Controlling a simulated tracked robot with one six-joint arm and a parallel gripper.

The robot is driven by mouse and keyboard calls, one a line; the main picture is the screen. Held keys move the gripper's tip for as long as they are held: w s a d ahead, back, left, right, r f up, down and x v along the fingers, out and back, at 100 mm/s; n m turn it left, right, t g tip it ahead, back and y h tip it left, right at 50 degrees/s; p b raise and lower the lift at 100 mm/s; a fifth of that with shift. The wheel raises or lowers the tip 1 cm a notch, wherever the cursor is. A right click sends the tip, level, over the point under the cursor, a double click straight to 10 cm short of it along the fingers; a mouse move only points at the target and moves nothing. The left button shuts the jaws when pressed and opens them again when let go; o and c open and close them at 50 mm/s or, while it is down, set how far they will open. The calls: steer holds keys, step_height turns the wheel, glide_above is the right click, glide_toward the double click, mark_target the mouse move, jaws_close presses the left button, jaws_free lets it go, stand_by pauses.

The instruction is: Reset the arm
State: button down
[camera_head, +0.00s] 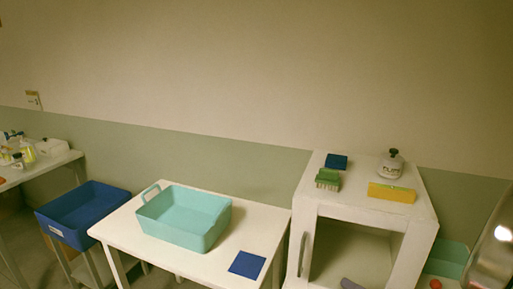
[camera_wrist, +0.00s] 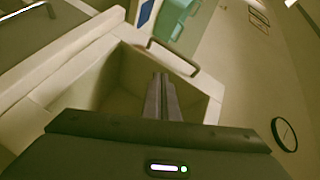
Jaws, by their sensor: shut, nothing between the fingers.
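My gripper (camera_wrist: 161,97) shows in the wrist view, its two long grey fingers side by side and shut, with nothing between them. The fingers point toward the open-fronted white cabinet (camera_wrist: 98,62), and its dark handle (camera_wrist: 173,57) lies past the fingertips. I cannot tell whether the fingertips touch the cabinet. In the head view the white cabinet (camera_head: 424,222) stands at the right, its inside showing. The fingers cannot be made out for sure there. A shiny grey curved part at the right edge may be my arm.
A blue pad (camera_head: 336,161), a green brush (camera_head: 328,178), a yellow block (camera_head: 391,193) and a white bottle (camera_head: 390,164) sit on the cabinet. A teal basket (camera_head: 184,218) and blue mat (camera_head: 247,264) lie on the white table (camera_head: 262,222). A blue bin (camera_head: 84,214) stands left.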

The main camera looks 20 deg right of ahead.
steer(key=s+a+n+g+y, duration=0.25)
steer(key=a+n+g, duration=0.75)
steer(key=a, duration=1.3)
step_height(320, 180, up, 10)
steer(key=a+n+h, duration=0.1)
steer(key=a+h, duration=0.1)
steer(key=h, duration=0.4)
steer(key=shift+f, duration=0.1)
